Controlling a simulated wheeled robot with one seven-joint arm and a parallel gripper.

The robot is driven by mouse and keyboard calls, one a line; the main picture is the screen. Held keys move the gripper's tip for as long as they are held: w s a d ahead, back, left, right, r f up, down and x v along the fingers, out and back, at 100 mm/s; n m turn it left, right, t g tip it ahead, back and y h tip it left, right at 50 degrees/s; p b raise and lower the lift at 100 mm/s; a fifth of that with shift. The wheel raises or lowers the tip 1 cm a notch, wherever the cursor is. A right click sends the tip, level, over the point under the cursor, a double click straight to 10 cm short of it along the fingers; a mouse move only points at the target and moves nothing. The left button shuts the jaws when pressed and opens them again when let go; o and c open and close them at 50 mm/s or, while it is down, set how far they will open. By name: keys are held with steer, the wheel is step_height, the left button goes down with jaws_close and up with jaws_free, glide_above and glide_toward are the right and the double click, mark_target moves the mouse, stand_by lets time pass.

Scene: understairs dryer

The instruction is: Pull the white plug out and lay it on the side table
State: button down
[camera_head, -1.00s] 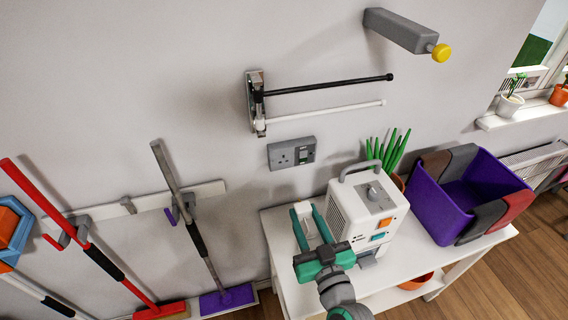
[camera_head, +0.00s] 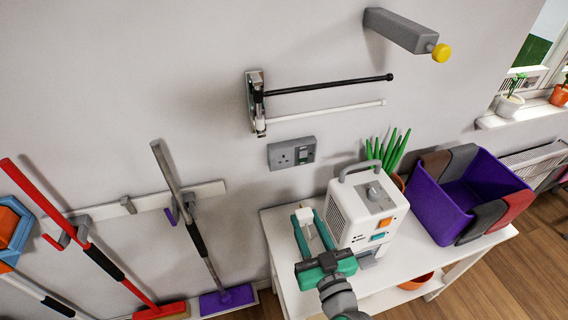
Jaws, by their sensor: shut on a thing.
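The white plug (camera_head: 305,216) is between the fingertips of my gripper (camera_head: 307,214), which is shut on it. The plug and gripper are over the left part of the white side table (camera_head: 284,257), left of the white dryer unit. I cannot tell whether the plug touches the tabletop. The grey wall socket (camera_head: 292,153) above the table has no plug in it.
The white dryer unit (camera_head: 368,211) with a grey handle stands close to my gripper's right. A green plant (camera_head: 390,150) and a purple bin (camera_head: 462,196) are further right. Bare tabletop shows left of and in front of the dryer unit.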

step_height(320, 180, down, 11)
steer(key=shift+f, duration=0.15)
stand_by(1.2)
steer(key=shift+f, duration=0.1)
steer(key=shift+f, duration=5.5)
steer(key=c, duration=1.2)
jaws_free()
